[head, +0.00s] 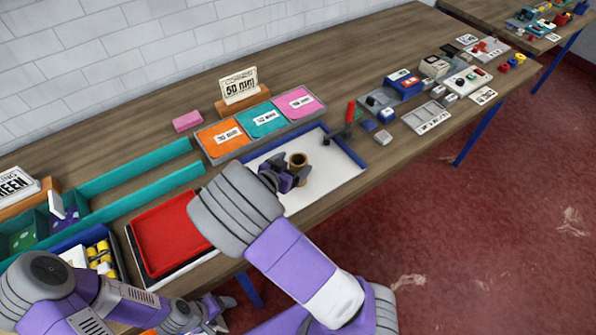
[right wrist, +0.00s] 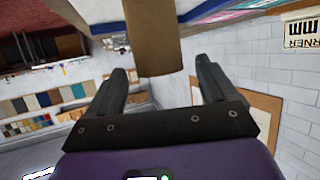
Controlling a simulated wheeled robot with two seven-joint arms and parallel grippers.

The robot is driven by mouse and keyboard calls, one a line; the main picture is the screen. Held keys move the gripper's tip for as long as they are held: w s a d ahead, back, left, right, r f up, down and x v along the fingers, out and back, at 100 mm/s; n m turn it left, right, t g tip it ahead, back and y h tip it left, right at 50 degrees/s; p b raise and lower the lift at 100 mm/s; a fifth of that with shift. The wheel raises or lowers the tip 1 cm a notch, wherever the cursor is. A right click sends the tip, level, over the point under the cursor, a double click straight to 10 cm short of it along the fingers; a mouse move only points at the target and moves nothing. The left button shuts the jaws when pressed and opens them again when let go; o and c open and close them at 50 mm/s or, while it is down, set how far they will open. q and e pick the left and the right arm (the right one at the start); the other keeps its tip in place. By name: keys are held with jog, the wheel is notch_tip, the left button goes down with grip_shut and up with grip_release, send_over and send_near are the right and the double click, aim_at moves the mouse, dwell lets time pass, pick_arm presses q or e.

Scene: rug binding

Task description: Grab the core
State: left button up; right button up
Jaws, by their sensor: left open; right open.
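The core is a short brown tube (head: 298,160) standing upright on the white-floored tray (head: 335,172) in the head view. In the right wrist view the core (right wrist: 152,32) shows as a brown cylinder at the top centre, in line with the gap between the fingers. My right gripper (head: 290,180) is open right beside the core, with a visible gap to each finger in the wrist view. Whether the core lies fully between the fingertips I cannot tell. My left gripper (head: 212,315) is open and empty, low at the table's front edge, away from the core.
A red tray (head: 170,235) lies left of the white tray. Orange, teal and pink cards (head: 262,122) lie behind it, with a sign (head: 240,87) further back. A red-handled tool (head: 350,115) stands at the white tray's back right. Small blocks and devices fill the right side.

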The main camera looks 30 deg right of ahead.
aim_at(302, 158)
jog(key=x, duration=0.3)
jog(key=shift+d+f+b, duration=0.15)
jog(key=shift+d+b, duration=0.05)
jog(key=shift+b, duration=0.15)
jog(key=shift+c, duration=0.3)
jog(key=c, duration=1.2)
